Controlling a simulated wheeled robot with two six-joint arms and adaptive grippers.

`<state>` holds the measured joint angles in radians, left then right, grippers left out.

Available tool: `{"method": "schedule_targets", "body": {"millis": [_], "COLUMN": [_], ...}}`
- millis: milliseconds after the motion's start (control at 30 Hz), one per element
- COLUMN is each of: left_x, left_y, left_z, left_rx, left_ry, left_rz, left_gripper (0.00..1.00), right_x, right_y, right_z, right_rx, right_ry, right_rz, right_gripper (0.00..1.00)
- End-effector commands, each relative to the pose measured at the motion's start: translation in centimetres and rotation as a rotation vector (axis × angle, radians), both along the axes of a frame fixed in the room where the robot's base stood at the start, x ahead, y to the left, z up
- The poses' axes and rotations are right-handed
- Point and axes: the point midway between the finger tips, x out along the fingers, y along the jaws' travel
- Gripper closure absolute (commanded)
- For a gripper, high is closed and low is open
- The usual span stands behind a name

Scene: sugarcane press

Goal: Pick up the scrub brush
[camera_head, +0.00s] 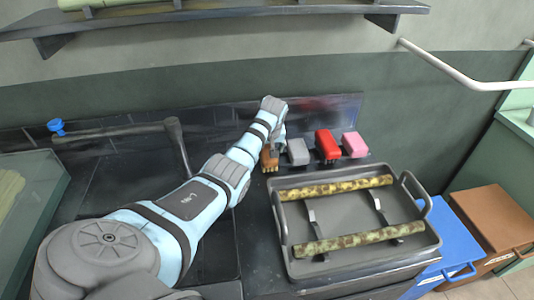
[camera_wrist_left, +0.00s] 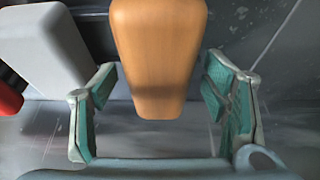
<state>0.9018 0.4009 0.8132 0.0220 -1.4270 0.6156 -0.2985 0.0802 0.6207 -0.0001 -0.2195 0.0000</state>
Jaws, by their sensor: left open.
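Several brushes stand in a row at the back of the dark counter. The orange-brown scrub brush (camera_head: 269,160) is leftmost, partly hidden by my arm. Beside it are a grey brush (camera_head: 298,152), a red brush (camera_head: 327,145) and a pink brush (camera_head: 354,145). My left gripper (camera_head: 277,132) is at the orange-brown brush, its fingers mostly hidden in the head view. In the left wrist view, the orange-brown brush (camera_wrist_left: 158,55) lies between the two open green-padded fingers, with gaps at both sides. The grey brush (camera_wrist_left: 60,50) is left of the fingers. My right gripper is out of view.
A grey tray (camera_head: 286,222) with two mottled cane pieces (camera_head: 335,188) stands right of my arm. A faucet (camera_head: 178,145) is behind my arm at left. A shelf (camera_head: 220,15) hangs above. A blue bin (camera_head: 455,238) and a brown bin (camera_head: 495,218) stand at right.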

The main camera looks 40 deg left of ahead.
Motion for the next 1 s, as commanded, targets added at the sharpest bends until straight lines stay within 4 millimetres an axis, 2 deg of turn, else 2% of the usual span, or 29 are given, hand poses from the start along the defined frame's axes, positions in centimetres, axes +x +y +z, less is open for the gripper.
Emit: {"method": "schedule_targets", "body": {"millis": [733, 1000], "left_x": [-0.05, -0.03], "left_y": [-0.01, -0.01], "left_z": [-0.44, -0.42], "left_rx": [0.0, 0.0], "left_ry": [0.001, 0.001], "left_rz": [0.0, 0.0], "left_gripper": [0.32, 0.75], "right_x": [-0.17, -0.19], "right_y": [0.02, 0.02], "right_z": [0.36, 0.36], "right_rx": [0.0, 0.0], "right_ry": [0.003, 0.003], "right_rz": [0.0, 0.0], "right_gripper": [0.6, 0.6]}}
